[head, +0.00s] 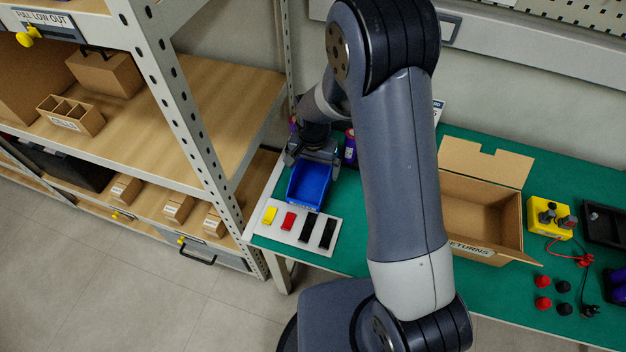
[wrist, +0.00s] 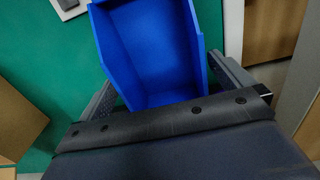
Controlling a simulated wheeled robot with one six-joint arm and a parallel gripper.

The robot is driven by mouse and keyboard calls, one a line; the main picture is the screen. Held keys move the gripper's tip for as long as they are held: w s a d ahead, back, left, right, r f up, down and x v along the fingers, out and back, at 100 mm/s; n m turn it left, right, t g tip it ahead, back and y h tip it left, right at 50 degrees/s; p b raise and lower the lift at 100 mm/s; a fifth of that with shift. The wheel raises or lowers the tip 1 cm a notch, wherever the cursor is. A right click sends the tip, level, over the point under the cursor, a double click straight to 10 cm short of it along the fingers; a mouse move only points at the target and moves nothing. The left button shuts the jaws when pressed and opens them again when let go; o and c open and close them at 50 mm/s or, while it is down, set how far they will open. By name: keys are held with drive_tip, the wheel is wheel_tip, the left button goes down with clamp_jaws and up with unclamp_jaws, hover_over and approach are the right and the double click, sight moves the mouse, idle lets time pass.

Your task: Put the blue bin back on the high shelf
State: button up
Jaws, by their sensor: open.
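The blue bin (head: 309,186) stands upright on the green bench mat, just behind a pale board with coloured pieces. It looks empty in the wrist view (wrist: 152,50). My gripper (head: 313,152) is at the bin's back end. In the wrist view my gripper's fingers (wrist: 165,85) are apart, one on either side of the bin's near end. I cannot tell whether they touch its walls. The shelf unit at the left has a wooden shelf (head: 225,105) and a higher level (head: 65,8), cut off by the top of the picture.
The pale board (head: 293,228) holds yellow, red and black pieces. A purple can (head: 350,148) stands right of my gripper. An open returns carton (head: 478,210) is right of my arm. The shelf's perforated upright (head: 185,105) stands left of the bench. Cartons (head: 103,75) occupy the middle shelf's left; its right is clear.

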sight(312, 178)
wheel_tip(312, 178, down, 3)
drive_tip(key=shift+r+b, duration=0.2)
drive_tip(key=shift+b, duration=0.25)
drive_tip(key=shift+r, duration=0.1)
drive_tip(key=c, duration=1)
drive_tip(key=shift+o, duration=0.2)
